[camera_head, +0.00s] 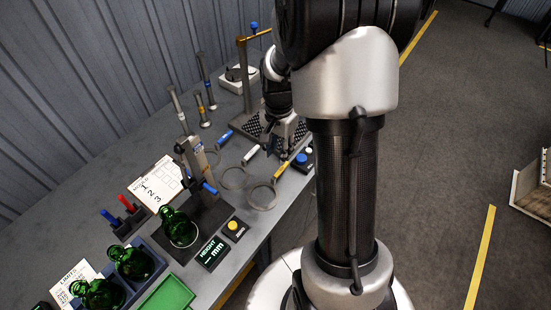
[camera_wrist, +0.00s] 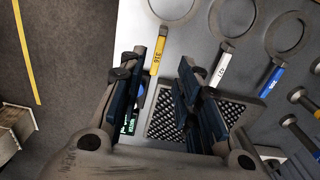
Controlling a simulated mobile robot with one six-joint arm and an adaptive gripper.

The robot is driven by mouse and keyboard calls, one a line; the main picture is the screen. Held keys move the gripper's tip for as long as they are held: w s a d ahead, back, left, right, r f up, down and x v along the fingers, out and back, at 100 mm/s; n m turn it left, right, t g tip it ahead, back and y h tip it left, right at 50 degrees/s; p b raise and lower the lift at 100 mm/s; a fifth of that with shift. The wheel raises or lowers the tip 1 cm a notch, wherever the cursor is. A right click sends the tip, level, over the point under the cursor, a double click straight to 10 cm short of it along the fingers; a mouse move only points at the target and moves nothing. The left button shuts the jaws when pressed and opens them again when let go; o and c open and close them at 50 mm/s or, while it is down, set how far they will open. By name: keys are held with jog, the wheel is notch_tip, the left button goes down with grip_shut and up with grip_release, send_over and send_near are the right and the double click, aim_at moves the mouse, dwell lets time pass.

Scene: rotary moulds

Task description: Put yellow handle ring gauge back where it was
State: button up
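The yellow handle ring gauge (camera_head: 280,171) lies flat on the grey table near its right edge, in a row with a white-handled one and a blue-handled one. In the wrist view its yellow handle (camera_wrist: 157,52) points down between my finger lines, closer to the left finger, and its ring is cut off at the top edge. My gripper (camera_head: 286,150) is over the table near the handle's end. In the wrist view my gripper (camera_wrist: 161,65) has its fingers spread apart with nothing between them in grip.
The white-handled gauge (camera_wrist: 223,67) and blue-handled gauge (camera_wrist: 270,80) lie close to the right in the wrist view. A perforated black plate (camera_wrist: 165,121) is beneath my gripper. A bottle stand (camera_head: 196,160), green bottles (camera_head: 132,262) and upright plug gauges (camera_head: 206,68) stand on the table.

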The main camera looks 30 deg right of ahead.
jog(key=s+a+r+n+t, duration=0.1)
jog(key=s+a+r+n, duration=0.15)
jog(key=a+r, duration=0.45)
jog(key=s+a+r+n+t, duration=0.1)
jog(key=s+a+r+n, duration=0.3)
jog(key=s+r+n, duration=0.1)
jog(key=s+a+r+n+t, duration=0.2)
jog(key=s+a+r+n, duration=0.3)
jog(key=s, duration=0.5)
notch_tip(320, 180, up, 2)
jog(key=shift+r+n+t, duration=0.15)
jog(key=shift+n+t, duration=0.15)
jog(key=shift+n, duration=0.35)
notch_tip(320, 180, down, 3)
jog(key=b, duration=0.3)
